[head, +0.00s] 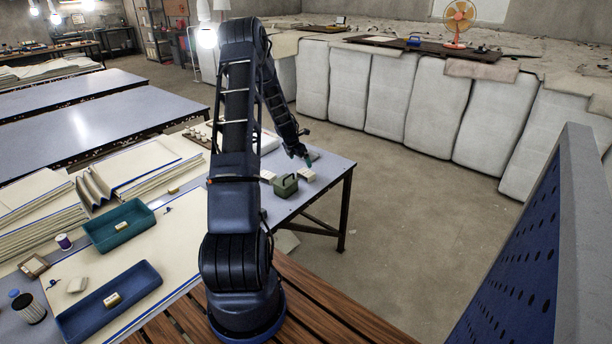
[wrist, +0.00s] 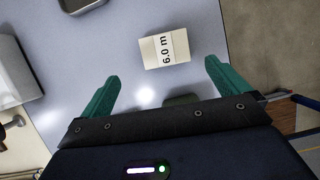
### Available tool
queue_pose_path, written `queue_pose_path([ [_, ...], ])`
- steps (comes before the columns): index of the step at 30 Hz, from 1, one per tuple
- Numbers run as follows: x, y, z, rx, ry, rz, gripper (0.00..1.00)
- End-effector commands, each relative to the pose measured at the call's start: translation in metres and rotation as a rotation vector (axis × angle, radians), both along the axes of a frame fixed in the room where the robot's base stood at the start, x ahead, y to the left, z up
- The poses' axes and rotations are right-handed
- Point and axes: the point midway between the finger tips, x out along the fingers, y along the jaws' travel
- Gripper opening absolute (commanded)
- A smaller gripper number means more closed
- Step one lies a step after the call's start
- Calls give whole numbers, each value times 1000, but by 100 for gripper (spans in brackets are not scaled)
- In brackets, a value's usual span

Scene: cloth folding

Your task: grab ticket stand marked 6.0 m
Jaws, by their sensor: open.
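The ticket stand marked 6.0 m (wrist: 165,49) is a small cream block with a white label in the wrist view. It lies on the grey-blue tabletop just beyond my gripper (wrist: 162,70). My gripper's two teal fingers are wide apart, with nothing between them. The stand appears ahead of the gap and not touching either finger. In the head view my gripper (head: 306,160) is over the far end of the table. Pale blocks are near it there, including one at the right (head: 307,175); their labels are too small to read.
A dark green box (head: 285,187) stands by the pale blocks; part of a dark green thing (wrist: 182,99) shows at my gripper's base. A grey container (wrist: 16,72) is at left. The table's edge is close on the right.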

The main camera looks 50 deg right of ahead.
Motion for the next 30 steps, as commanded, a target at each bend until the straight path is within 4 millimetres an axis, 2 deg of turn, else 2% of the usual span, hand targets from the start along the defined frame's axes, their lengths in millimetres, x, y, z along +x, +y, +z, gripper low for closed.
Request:
queue_pose_path([
  [9, -2, -15, -37, 1, 0, -2, 100],
  [17, -4, -20, -51, 1, 0, -1, 100],
  [27, -11, -34, -88, 1, 0, -2, 100],
  [30, -11, -37, -93, 0, -1, -3, 100],
])
